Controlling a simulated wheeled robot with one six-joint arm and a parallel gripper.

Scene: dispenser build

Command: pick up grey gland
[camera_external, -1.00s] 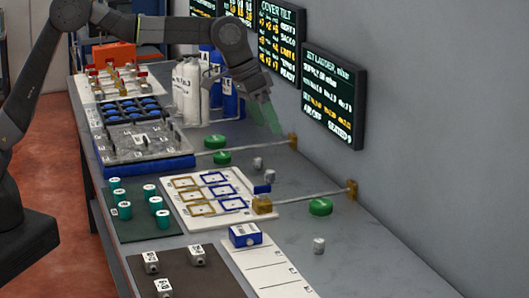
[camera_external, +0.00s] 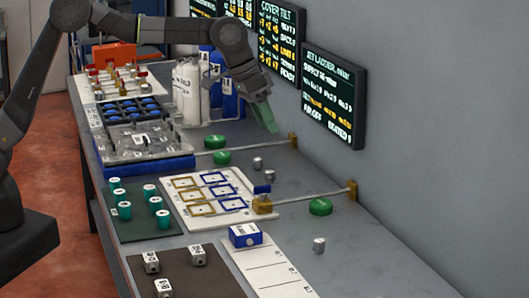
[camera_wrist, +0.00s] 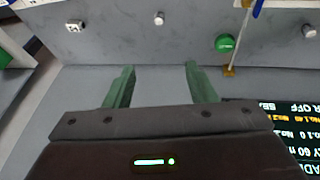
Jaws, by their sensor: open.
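Several small grey cylinders that look like glands stand on the grey bench. Two sit close together between the two rails, a farther grey cylinder (camera_external: 257,162) and a nearer grey cylinder (camera_external: 269,173). Another grey cylinder (camera_external: 319,245) stands alone near the front right. In the wrist view, grey cylinders show at the upper left (camera_wrist: 75,25), top middle (camera_wrist: 158,18) and right edge (camera_wrist: 309,31). I cannot tell which one is the task's gland. My gripper (camera_external: 270,128) is above the bench near the wall. Its green fingers (camera_wrist: 158,70) are apart with nothing between them.
Green discs (camera_external: 320,206) sit beside rails ending in brass blocks (camera_external: 352,188). A white board (camera_external: 172,188) with coloured frames and a blue box (camera_external: 245,235) lie left. Wall displays (camera_external: 334,105) are close to my gripper. Bench around the lone cylinder is clear.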

